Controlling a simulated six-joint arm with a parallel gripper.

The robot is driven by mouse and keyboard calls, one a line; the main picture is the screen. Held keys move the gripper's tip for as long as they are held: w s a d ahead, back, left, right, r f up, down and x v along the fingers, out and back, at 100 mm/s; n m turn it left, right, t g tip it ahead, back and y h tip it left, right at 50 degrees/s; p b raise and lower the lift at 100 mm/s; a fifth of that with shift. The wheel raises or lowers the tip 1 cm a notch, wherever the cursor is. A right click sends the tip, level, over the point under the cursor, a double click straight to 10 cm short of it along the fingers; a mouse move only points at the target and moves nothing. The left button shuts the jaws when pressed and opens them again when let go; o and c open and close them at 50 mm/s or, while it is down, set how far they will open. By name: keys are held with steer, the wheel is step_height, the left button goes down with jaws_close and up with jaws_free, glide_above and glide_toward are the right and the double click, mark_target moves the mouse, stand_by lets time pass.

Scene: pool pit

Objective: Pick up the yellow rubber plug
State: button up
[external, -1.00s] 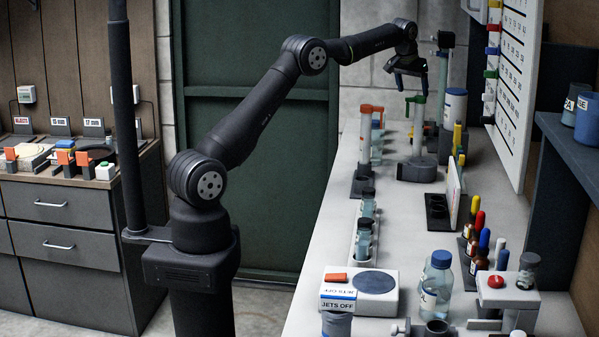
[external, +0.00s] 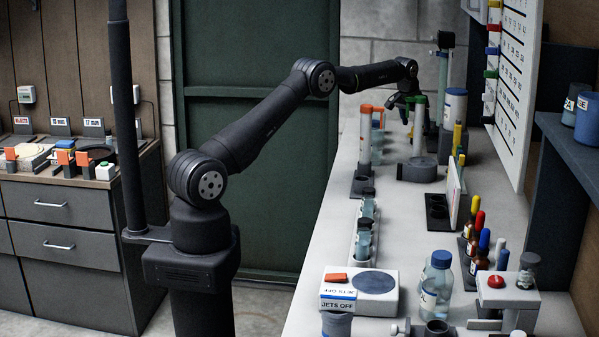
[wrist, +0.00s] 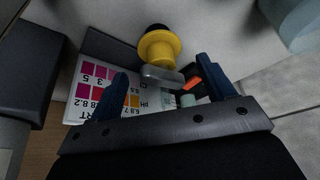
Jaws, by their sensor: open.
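The yellow rubber plug (wrist: 158,47) shows in the wrist view as a round, flanged yellow piece with a dark end, near the top centre. My gripper (wrist: 163,66) is open, with its two blue fingers apart on either side of a grey metal-looking piece just below the plug. The plug lies beyond the fingertips, roughly between their lines, and nothing is held. In the external view my gripper (external: 404,103) is low over the far end of the bench, beside the tall tubes. I cannot pick out the plug for certain there.
A colour chart card (wrist: 95,88) lies behind the left finger. Orange-capped tubes (external: 365,135) and a grey round-based stand (external: 417,170) are close to the gripper. A white-and-blue cylinder (external: 454,108) stands to its right. Several bottles and a button box (external: 508,295) occupy the near bench.

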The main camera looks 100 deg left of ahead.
steer(key=x, duration=0.5)
steer(key=shift+s+d+f, duration=0.25)
steer(key=shift+s+d, duration=0.05)
steer(key=shift+s, duration=0.05)
steer(key=c, duration=1.1)
